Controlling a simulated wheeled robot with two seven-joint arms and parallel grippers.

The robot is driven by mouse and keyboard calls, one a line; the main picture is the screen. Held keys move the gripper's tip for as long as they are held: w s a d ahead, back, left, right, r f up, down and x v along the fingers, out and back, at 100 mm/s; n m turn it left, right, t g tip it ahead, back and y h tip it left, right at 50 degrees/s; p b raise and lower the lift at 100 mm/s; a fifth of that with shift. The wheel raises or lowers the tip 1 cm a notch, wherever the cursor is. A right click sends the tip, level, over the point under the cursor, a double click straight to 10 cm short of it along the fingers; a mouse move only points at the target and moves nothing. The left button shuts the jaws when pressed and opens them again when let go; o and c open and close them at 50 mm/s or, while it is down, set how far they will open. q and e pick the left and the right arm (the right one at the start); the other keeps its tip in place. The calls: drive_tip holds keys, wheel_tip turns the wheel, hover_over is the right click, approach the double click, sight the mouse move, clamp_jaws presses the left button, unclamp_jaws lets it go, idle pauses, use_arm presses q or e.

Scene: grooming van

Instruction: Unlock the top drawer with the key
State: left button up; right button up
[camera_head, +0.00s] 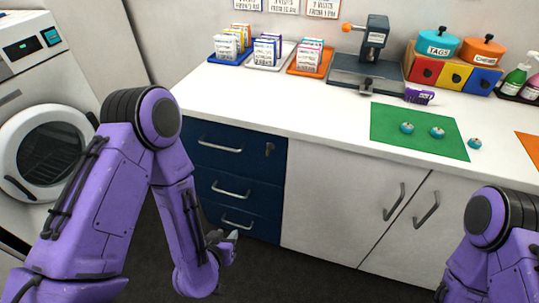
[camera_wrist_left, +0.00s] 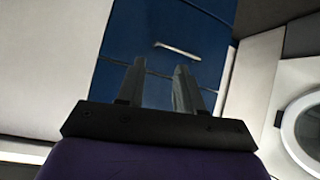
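The blue drawer unit stands under the left end of the white counter. Its top drawer (camera_head: 225,152) looks closed and has a metal handle (camera_head: 220,146). A small dark fitting (camera_head: 270,148) sits at the right of the drawer front. It looks like the lock, and I cannot tell whether a key is in it. My left gripper (camera_head: 229,238) is low in front of the bottom drawer. In the left wrist view its two fingers (camera_wrist_left: 160,66) are apart with nothing between them, and a blue drawer front with a handle (camera_wrist_left: 178,50) lies beyond. My right gripper is out of view.
White cupboard doors (camera_head: 345,205) are right of the drawers, and a washing machine (camera_head: 45,140) is at the left. On the counter (camera_head: 250,105) are packet trays, a dark clamp device (camera_head: 370,60), a green mat (camera_head: 415,125) with small round items, and coloured boxes with tins.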

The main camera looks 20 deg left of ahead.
use_arm(q)
drive_tip(key=w+d+r+m+t+b, duration=0.2)
drive_tip(key=w+d+r+t, duration=0.15)
drive_tip(key=w+r, duration=0.25)
drive_tip(key=t+h, duration=0.1)
drive_tip(key=t, duration=0.3)
approach(267, 154)
drive_tip(key=shift+m, duration=0.5)
drive_tip(key=w, duration=0.4)
drive_tip(key=w+p, duration=0.1)
drive_tip(key=w, duration=0.4)
drive_tip(key=shift+a+f, duration=0.1)
drive_tip(key=shift+f, duration=0.1)
drive_tip(key=shift+w, duration=0.25)
clamp_jaws()
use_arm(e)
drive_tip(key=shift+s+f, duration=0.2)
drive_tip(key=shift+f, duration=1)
